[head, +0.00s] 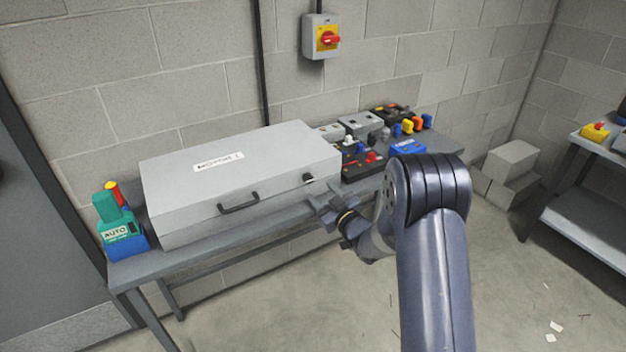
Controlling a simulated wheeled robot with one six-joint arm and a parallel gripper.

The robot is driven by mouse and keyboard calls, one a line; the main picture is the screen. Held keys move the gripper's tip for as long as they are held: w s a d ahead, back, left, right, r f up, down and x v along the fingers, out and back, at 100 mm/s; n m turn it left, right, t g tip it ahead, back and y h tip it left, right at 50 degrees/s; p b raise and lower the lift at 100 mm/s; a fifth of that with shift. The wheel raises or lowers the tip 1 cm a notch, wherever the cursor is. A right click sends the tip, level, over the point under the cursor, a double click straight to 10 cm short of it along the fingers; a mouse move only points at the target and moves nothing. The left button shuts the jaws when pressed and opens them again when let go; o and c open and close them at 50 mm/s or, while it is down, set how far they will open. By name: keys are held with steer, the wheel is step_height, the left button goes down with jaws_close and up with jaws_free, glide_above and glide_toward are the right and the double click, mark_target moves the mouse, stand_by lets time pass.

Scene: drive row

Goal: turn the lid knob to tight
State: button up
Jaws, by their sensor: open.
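A large grey box (270,160) with a closed lid lies on the bench. A small dark knob (308,178) sits near the right end of its front face. A dark handle (239,203) is left of the knob on the same face. My gripper (320,200) is open, just in front of and slightly below the knob in the picture. I cannot tell whether the fingers touch the knob. The knob's marks and its turn position are too small to read.
The bench (128,268) holds a green and blue AUTO unit (118,235) at left and several control boxes with coloured knobs (362,165) at right. A red and yellow switch (322,37) is on the wall. Blocks (510,160) stand right; the floor in front is mostly clear.

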mark_target(310, 181)
steer(key=shift+p+x, duration=0.6)
steer(key=shift+x, duration=2.35)
steer(key=shift+c, duration=0.2)
steer(key=c, duration=1)
